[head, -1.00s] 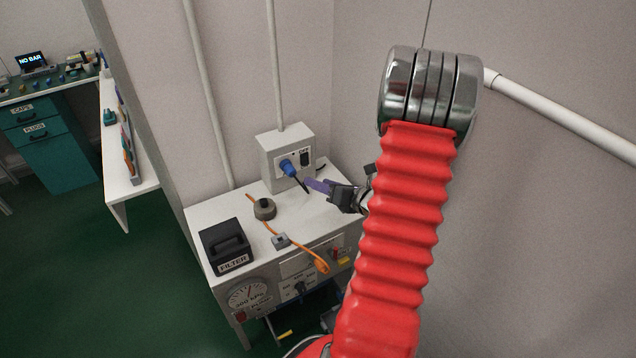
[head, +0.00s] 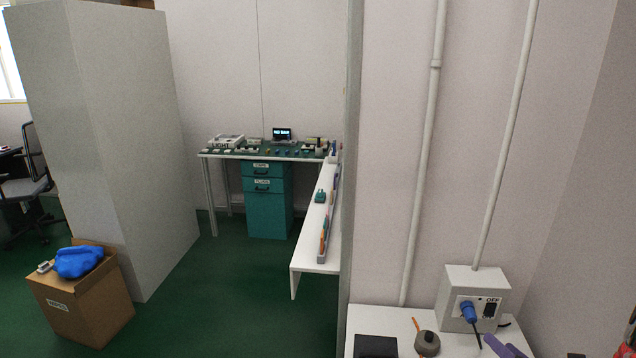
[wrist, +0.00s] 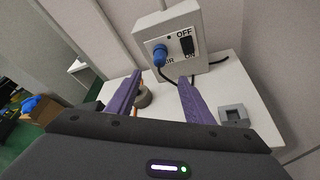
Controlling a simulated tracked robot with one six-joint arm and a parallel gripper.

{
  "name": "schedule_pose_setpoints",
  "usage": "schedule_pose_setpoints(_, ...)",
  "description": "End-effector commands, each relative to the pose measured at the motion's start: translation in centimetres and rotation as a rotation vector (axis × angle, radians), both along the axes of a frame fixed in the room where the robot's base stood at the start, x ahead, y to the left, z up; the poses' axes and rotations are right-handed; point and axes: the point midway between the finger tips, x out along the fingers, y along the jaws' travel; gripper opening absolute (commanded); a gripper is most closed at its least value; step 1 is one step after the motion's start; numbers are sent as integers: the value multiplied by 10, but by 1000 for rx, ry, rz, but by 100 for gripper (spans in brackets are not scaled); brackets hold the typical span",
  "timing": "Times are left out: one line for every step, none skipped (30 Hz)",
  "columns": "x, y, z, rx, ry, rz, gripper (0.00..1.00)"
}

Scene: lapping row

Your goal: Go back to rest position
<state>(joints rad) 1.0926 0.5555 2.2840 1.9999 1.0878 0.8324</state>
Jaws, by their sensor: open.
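My gripper (wrist: 156,98) shows in the wrist view with its two purple fingers spread apart and nothing between them. It is above the white table, in front of the switch box. In the head view only a purple fingertip (head: 497,345) shows at the bottom edge; most of my arm is outside that view. The grey switch box (head: 474,297) stands at the back of the white table (head: 395,320). It has a blue plug (head: 468,312) in its front and a black switch; it also shows in the wrist view (wrist: 172,38).
A round grey-brown part (head: 427,343) and a black box (head: 376,346) sit on the white table near the fingers. A grey block (wrist: 233,115) lies at right in the wrist view.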

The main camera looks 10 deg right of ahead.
Motion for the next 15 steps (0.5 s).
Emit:
schedule_pose_setpoints(0,0,0,-14,2,5,47)
schedule_pose_setpoints(0,1,-1,-30,6,13,47)
schedule_pose_setpoints(-1,4,-3,-55,16,37,47)
schedule_pose_setpoints(-1,9,-5,-76,25,64,47)
schedule_pose_setpoints(-2,14,-8,-96,35,92,47)
schedule_pose_setpoints(-4,22,-11,-121,48,134,47)
schedule_pose_setpoints(-6,29,-15,-142,61,168,47)
schedule_pose_setpoints(-8,36,-18,-164,71,205,47)
schedule_pose_setpoints(-11,46,-21,-194,84,258,47)
schedule_pose_setpoints(-14,53,-23,-220,93,299,47)
schedule_pose_setpoints(-17,60,-23,-249,100,342,47)
schedule_pose_setpoints(-20,70,-23,-288,109,400,47)
schedule_pose_setpoints(-22,78,-22,-319,115,446,47)
schedule_pose_setpoints(-24,87,-20,-352,119,494,47)
schedule_pose_setpoints(-27,98,-19,-396,126,559,47)
